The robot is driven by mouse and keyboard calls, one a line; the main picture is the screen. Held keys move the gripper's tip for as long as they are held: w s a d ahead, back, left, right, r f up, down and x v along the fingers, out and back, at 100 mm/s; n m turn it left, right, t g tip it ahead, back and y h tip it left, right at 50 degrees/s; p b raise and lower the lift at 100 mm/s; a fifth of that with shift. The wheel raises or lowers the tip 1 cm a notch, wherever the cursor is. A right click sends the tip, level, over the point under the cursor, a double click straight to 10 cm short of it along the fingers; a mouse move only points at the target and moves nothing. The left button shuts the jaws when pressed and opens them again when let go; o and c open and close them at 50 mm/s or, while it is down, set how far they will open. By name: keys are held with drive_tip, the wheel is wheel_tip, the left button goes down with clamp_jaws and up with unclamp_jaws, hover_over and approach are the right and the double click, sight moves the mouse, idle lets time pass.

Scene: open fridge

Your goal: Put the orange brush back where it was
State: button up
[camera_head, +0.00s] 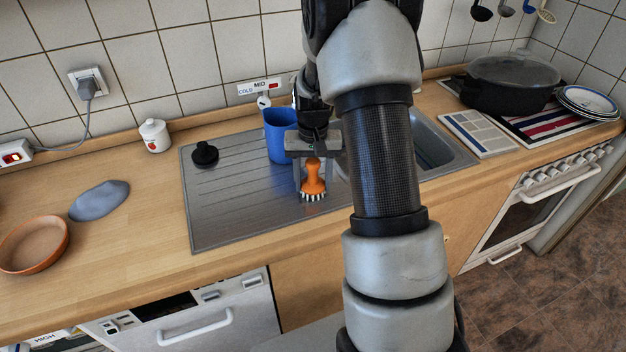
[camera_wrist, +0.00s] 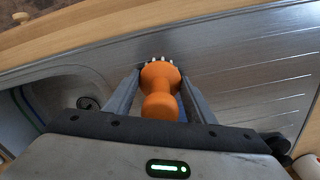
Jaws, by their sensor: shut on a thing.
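The orange brush (camera_head: 313,177) has a knobbed orange handle and white bristles that point down. It is upright over the ribbed metal drainboard (camera_head: 225,215), in front of the blue cup. My gripper (camera_head: 312,180) is shut on the brush, with one finger on each side of it. In the wrist view the brush (camera_wrist: 160,88) sits between the two fingers, its bristles at the far side. The bristles are at or just above the drainboard; I cannot tell whether they touch.
A blue cup (camera_head: 279,136) stands just behind my gripper. A black stopper (camera_head: 205,154) lies on the drainboard to the left. The sink basin (camera_head: 432,147) is to the right, partly hidden by my arm. The drainboard's front left is clear.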

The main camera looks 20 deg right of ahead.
drive_tip(key=shift+f, duration=0.2)
drive_tip(key=o, duration=1.1)
drive_tip(key=shift+c, duration=0.2)
